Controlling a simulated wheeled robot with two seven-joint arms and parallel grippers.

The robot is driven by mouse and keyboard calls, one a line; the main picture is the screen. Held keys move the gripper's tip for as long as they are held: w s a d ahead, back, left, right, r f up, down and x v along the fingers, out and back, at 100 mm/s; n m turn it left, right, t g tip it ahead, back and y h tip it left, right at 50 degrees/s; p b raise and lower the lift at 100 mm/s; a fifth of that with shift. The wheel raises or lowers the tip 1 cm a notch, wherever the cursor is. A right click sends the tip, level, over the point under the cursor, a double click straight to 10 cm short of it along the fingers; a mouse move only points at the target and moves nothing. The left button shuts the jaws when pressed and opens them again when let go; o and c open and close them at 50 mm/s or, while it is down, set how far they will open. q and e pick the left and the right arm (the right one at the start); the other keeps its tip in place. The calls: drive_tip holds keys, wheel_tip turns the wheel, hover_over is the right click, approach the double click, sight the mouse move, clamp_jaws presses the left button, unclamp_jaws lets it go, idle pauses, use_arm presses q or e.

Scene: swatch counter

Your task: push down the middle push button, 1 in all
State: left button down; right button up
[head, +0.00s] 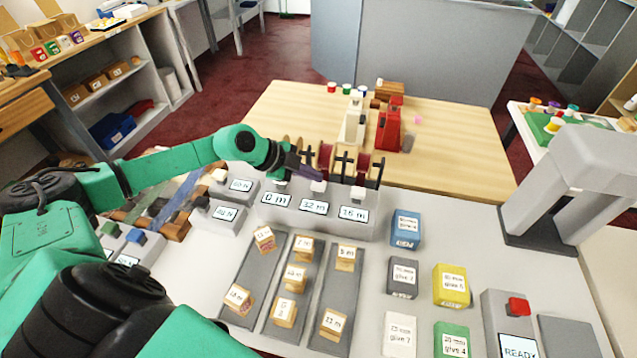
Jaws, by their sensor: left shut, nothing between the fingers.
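A grey box (383,226) stands on the counter with several small displays on its front. Three white push buttons sit on top: the left button (281,184), the middle button (318,187) above the display reading 12 m, and the right button (357,192). My left gripper (314,175) reaches in from the left, its dark fingers shut and empty. The fingertips are just above or behind the middle button in the picture. I cannot tell whether they touch it. My right gripper is not in view.
Spools on dark stands (345,165) are close behind the box. Labelled wooden blocks (295,277) lie on grey strips in front. Coloured boxes (451,285) and a red button (518,306) are at the right. A wooden table (450,150) stands behind the counter.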

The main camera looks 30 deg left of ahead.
sight(313, 184)
use_arm(q)
drive_tip(key=shift+f+b, duration=0.3)
drive_tip(key=shift+f, duration=0.45)
idle(0.4)
drive_tip(key=shift+r+p, duration=1.25)
drive_tip(key=shift+p, duration=0.05)
wheel_tip(313, 184, up, 5)
drive_tip(key=p, duration=0.5)
drive_tip(key=shift+r, duration=0.1)
idle(0.4)
